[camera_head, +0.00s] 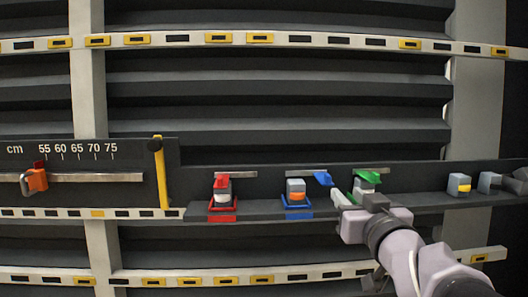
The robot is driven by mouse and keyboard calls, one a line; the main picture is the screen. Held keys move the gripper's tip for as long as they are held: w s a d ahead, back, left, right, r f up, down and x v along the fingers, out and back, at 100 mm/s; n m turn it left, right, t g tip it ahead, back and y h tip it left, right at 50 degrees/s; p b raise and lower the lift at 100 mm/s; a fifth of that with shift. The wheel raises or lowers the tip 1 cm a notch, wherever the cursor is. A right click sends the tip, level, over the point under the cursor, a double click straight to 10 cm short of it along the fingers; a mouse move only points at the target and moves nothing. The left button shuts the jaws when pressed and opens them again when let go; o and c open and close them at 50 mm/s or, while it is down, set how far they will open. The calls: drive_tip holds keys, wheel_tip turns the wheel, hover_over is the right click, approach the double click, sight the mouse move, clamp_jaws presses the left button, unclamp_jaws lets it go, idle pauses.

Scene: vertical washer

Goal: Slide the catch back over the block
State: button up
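A blue catch (323,178) sits on a short rail on the dark back panel. It is to the right of a grey block with an orange band (296,190), not over it. That block stands in a blue frame (297,206) on the shelf. A red catch (221,181) is above a grey and white block (222,194) in a red frame. A green catch (369,176) is above another grey block (361,184). My gripper (353,200) is in front of this block, right of and below the blue catch. Its fingers look spread, but their contact with anything is unclear.
A shelf (262,212) runs across the view. A grey block with a yellow band (459,184) and another grey block (489,183) stand at right. At left, a centimetre scale (80,150) has an orange slider (36,181) and a yellow upright bar (161,172).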

drive_tip(key=w+p, duration=0.4)
drive_tip(key=w, duration=1.3)
drive_tip(key=shift+f, duration=0.2)
drive_tip(key=shift+s, duration=0.15)
clamp_jaws()
